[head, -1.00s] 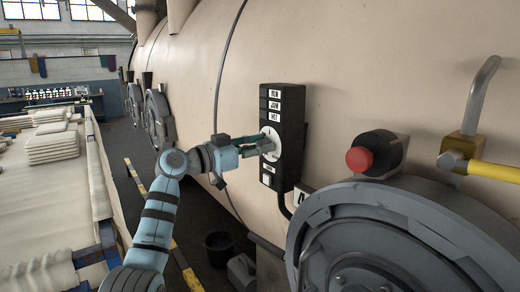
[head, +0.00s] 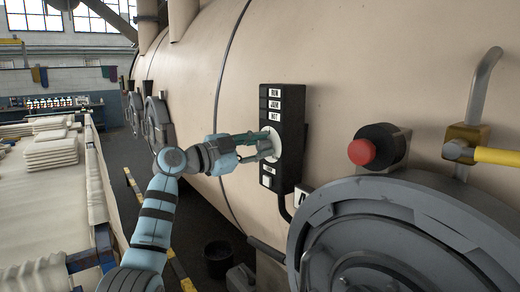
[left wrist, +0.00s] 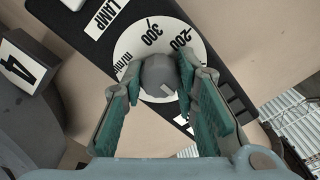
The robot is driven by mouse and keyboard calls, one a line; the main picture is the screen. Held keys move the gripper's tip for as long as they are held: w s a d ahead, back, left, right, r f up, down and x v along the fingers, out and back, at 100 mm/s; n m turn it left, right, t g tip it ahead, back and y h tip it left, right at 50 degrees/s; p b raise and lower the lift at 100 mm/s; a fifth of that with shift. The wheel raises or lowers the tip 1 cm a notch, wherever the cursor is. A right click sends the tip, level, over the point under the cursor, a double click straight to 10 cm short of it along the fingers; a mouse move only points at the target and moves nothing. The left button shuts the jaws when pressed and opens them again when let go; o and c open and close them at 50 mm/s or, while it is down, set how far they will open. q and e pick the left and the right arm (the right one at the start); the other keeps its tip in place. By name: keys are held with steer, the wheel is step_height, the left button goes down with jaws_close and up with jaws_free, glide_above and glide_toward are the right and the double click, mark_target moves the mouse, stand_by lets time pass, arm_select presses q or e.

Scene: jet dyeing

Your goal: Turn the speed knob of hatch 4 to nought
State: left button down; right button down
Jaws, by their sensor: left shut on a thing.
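The black control box (head: 293,125) on the pale vessel wall carries a round white dial (head: 277,141). In the left wrist view the dial (left wrist: 133,45) shows "300", "200" and part of "m/min". The grey speed knob (left wrist: 158,72) sits at its centre, with a small pale mark low on its face. My left gripper (head: 270,146) reaches the dial from the left and is shut on the knob, one teal-padded finger on each side in the wrist view (left wrist: 160,78). The fingers hide the knob in the head view. My right gripper is not in view.
A plate marked 4 (left wrist: 25,68) is beside the box. A red button (head: 362,152), a large round grey hatch (head: 400,225) and a yellow handle (head: 497,156) stand to the right. A bucket (head: 218,258) is on the floor below.

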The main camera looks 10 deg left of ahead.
arm_select(q)
steer(key=shift+m, duration=0.3)
steer(key=c, duration=1.3)
jaws_free()
steer(key=v, duration=1.2)
steer(key=shift+s, duration=0.1)
